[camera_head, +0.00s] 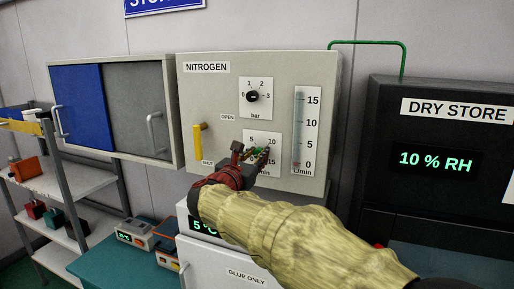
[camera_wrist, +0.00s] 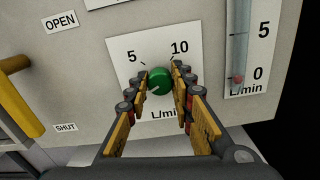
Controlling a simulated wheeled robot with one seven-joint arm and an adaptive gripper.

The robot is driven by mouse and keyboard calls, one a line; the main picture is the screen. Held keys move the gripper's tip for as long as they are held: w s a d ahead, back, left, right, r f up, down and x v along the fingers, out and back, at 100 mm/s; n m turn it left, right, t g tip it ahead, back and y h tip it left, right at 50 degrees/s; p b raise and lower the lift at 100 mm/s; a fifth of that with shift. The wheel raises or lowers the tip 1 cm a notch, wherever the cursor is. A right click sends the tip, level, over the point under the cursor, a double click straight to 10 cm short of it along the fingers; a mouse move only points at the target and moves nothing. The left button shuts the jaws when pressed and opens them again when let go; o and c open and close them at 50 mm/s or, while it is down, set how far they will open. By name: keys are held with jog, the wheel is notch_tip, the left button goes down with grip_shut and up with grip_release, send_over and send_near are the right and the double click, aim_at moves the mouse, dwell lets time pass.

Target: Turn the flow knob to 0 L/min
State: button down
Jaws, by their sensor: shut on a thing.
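The green flow knob (camera_wrist: 160,76) sits on a white dial plate (camera_wrist: 122,48) marked 5 and 10 in the wrist view; the 0 mark is hidden. My gripper (camera_wrist: 161,84) is shut on the knob, one finger on each side. A pale mark shows low on the knob's left side, too small to read surely. In the head view my gripper (camera_head: 258,154) covers most of the dial. The flow tube (camera_head: 298,125) stands right of the dial; its red float (camera_wrist: 238,79) rests at the bottom, near 0.
The nitrogen panel (camera_head: 220,95) also carries a black bar knob (camera_head: 252,96) and a yellow handle (camera_head: 198,142) between OPEN and SHUT labels. A black dry store cabinet (camera_head: 386,130) stands at right. A blue and grey wall cabinet (camera_head: 80,105) hangs at left.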

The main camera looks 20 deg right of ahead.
jog(key=n+p, duration=0.3)
jog(key=shift+f+n, duration=0.15)
jog(key=shift+n, duration=0.15)
jog(key=shift+f, duration=0.1)
dwell(0.4)
jog(key=c, duration=1.6)
grip_release()
jog(key=shift+o, duration=0.3)
jog(key=shift+a, duration=0.1)
jog(key=v, duration=1.2)
